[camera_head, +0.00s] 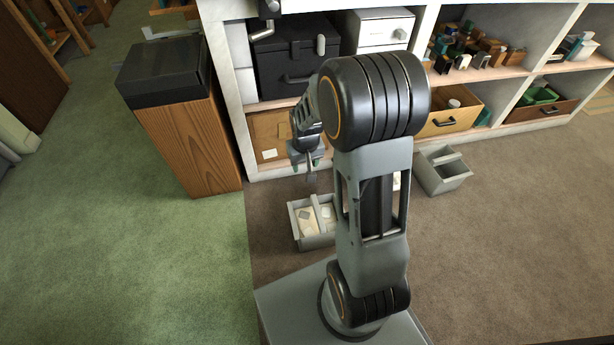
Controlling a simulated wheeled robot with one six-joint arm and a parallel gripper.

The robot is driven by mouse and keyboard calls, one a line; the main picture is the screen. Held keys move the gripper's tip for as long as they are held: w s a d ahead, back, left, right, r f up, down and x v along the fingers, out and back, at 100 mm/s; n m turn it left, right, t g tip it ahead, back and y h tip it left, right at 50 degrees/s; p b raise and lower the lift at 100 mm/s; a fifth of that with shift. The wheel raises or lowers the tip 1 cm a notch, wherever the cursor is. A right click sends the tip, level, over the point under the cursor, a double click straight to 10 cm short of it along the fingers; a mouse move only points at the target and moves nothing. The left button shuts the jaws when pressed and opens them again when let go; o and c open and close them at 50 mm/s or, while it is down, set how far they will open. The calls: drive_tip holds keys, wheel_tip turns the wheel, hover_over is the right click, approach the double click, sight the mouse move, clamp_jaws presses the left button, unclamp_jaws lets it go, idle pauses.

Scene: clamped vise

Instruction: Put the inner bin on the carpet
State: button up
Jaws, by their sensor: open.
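My gripper (310,172) is open and points down, in front of the shelf's lower left compartment. A light grey bin (297,231) with a bar across its middle stands on the brown floor below my gripper, apart from it. It holds several small pale pieces, and my arm hides part of its right side. A second grey bin (443,178) of similar form stands to the right of my arm. The frame does not show which one is the inner bin. Green carpet (150,270) lies on the left and brown carpet (520,240) on the right.
A white shelf unit (232,60) stands behind, with a black case (290,60), a cardboard box (268,135) and several small blocks. A wooden cabinet (190,145) with a black top stands left of it. The green and right-hand brown floor areas are clear.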

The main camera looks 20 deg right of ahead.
drive_tip(key=s+a+r, duration=0.3)
drive_tip(key=s+r, duration=0.3)
drive_tip(key=s, duration=0.1)
drive_tip(key=s+a+r+n+t, duration=0.1)
drive_tip(key=s+a+r, duration=0.1)
drive_tip(key=s+r, duration=0.5)
drive_tip(key=shift+a, duration=0.4)
drive_tip(key=shift+r, duration=0.1)
drive_tip(key=shift+c, duration=0.5)
